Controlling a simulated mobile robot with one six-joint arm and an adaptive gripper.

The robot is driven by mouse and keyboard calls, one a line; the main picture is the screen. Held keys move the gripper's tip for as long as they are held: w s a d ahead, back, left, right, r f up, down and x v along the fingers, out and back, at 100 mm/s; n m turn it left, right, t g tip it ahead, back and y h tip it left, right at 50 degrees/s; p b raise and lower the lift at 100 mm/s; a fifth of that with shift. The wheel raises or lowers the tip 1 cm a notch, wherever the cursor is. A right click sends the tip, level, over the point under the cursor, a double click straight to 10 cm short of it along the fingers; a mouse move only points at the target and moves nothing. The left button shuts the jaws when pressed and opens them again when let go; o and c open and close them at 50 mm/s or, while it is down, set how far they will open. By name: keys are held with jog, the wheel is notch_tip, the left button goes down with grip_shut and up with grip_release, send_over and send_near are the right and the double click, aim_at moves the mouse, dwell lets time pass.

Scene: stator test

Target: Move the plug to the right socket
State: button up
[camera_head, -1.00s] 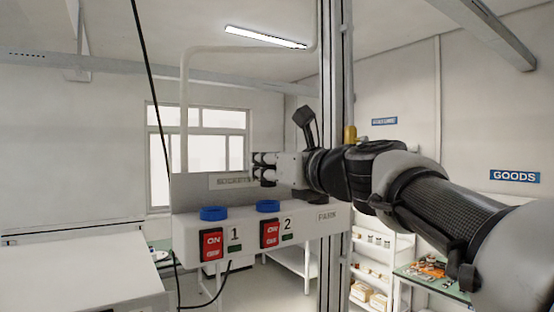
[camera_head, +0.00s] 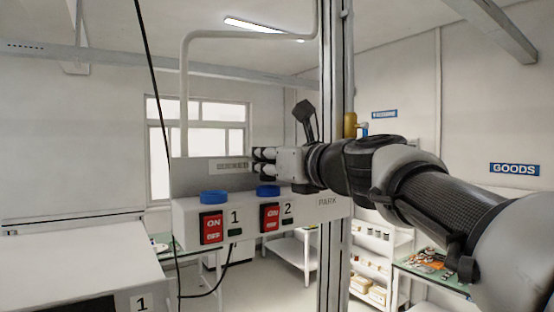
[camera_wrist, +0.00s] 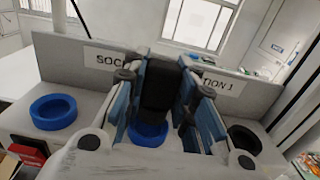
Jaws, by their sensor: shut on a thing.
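A light grey socket station (camera_head: 190,220) has blue socket rings at 1 (camera_head: 214,196) and 2 (camera_head: 268,190). In the wrist view, the ring of socket 1 (camera_wrist: 53,111) is at left and the ring of socket 2 (camera_wrist: 148,136) is in the middle. My gripper (camera_head: 263,162) points left above socket 2. In the wrist view, its blue fingers are shut on the black plug (camera_wrist: 158,88), which is over the middle ring. The plug's lower end is hidden, so I cannot tell whether it touches the socket. The head view hides the plug behind the fingers.
A dark empty ring (camera_wrist: 245,139) is at the right of the wrist view, on the park side. A back plate (camera_wrist: 85,58) rises behind the rings. Red switches (camera_head: 211,227) are on the front. A metal post (camera_head: 333,240) stands beside the station.

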jog(key=shift+f+b, duration=1)
jog(key=shift+f, duration=0.25)
dwell(0.7)
jog(key=o, duration=1.2)
jog(key=shift+c, duration=0.2)
jog(key=v, duration=1.2)
